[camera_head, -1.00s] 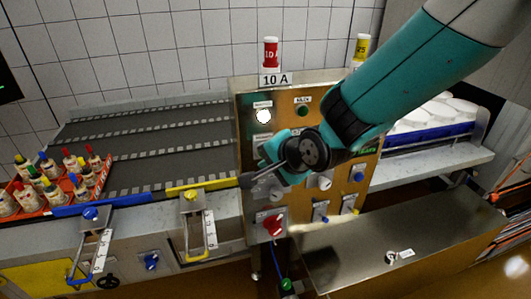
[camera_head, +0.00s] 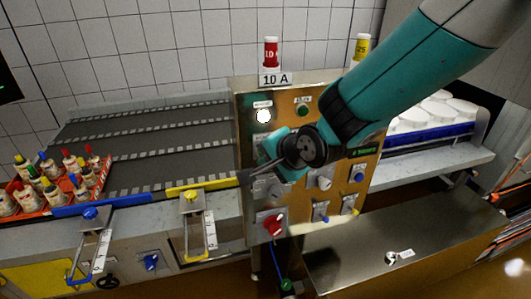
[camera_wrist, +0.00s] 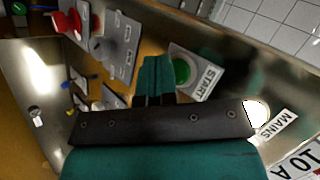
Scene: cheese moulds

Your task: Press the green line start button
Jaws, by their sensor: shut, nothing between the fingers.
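The green start button (camera_wrist: 181,72) shows in the wrist view on a grey plate with a START label (camera_wrist: 207,82). My gripper (camera_wrist: 156,62) is shut and empty. Its teal fingers are close beside the button in that picture, on its left. A gap to the button's face cannot be judged. In the head view my gripper (camera_head: 243,179) is in front of the left part of the brass-coloured panel (camera_head: 250,205). My wrist hides part of the panel there, and I cannot make out the start button.
A white lit MAINS lamp (camera_wrist: 257,112) and a green lamp or button (camera_head: 303,110) are high on the panel. A red knob (camera_head: 273,225) and several switches are lower down. A conveyor (camera_head: 160,140) with a bottle crate (camera_head: 50,205) is left; a steel surface (camera_head: 400,240) is right.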

